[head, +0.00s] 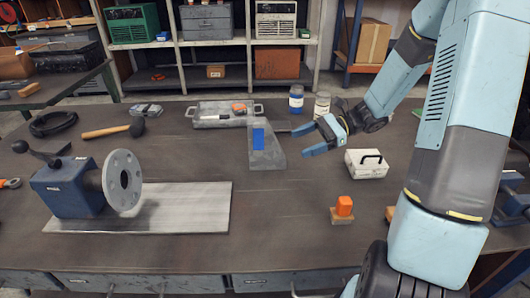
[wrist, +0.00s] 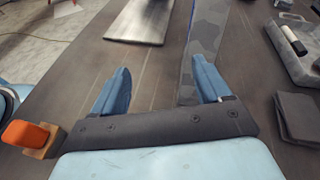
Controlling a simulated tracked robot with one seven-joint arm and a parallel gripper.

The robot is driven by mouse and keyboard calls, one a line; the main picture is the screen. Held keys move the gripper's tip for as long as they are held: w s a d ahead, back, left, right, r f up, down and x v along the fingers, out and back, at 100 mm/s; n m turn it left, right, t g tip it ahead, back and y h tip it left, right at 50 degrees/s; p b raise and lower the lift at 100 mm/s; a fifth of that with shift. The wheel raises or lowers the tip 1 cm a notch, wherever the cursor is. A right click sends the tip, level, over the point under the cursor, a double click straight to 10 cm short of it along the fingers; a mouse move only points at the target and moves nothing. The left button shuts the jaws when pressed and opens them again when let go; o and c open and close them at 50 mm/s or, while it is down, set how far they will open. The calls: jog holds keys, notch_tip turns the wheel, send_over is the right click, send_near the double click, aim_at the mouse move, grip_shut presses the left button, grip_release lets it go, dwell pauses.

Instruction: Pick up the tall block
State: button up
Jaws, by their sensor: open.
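An orange block (head: 344,206) stands on a small wooden base (head: 341,217) on the right front of the bench. It also shows at the lower left of the wrist view (wrist: 25,134). A grey upright wedge-shaped piece (head: 277,158) with a blue patch stands at mid-bench; its patterned grey face is in the wrist view (wrist: 206,35). I cannot tell for certain which is the tall block. My gripper (head: 300,140) is open and empty, just right of the grey piece, its fingers pointing left. In the wrist view (wrist: 163,66) the right finger overlaps the grey piece; contact is unclear.
A blue fixture with a flanged pipe (head: 123,183) and a metal plate (head: 190,207) take up the left. A grey tray (head: 220,120), two jars (head: 296,99) and a mallet (head: 105,131) lie behind. A white case (head: 366,170) is right. The front middle is clear.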

jog(key=w+f+m+t+y, duration=0.1)
jog(key=w+d+f+m+y, duration=0.1)
jog(key=w, duration=0.1)
jog(key=w+d+f+m+t+y, duration=0.1)
jog(key=m, duration=0.1)
jog(key=shift+w+f+t, duration=0.15)
jog(key=shift+w+t, duration=0.05)
jog(key=shift+t, duration=0.1)
jog(key=shift+w+y, duration=0.1)
jog(key=shift+y, duration=0.2)
send_near(264, 140)
jog(key=a, duration=0.1)
jog(key=w+a+f, duration=0.1)
jog(key=a, duration=0.1)
jog(key=w+a+f, duration=0.1)
jog(key=shift+w+a+f, duration=0.1)
jog(key=shift+a+f, duration=0.05)
jog(key=shift+a, duration=0.1)
jog(key=shift+w+a+r, duration=0.1)
jog(key=shift+a+r, duration=0.1)
jog(key=shift+a, duration=1.1)
jog(key=shift+w+a+r, duration=0.1)
jog(key=shift+a+r, duration=0.05)
jog(key=shift+a, duration=1.2)
grip_shut()
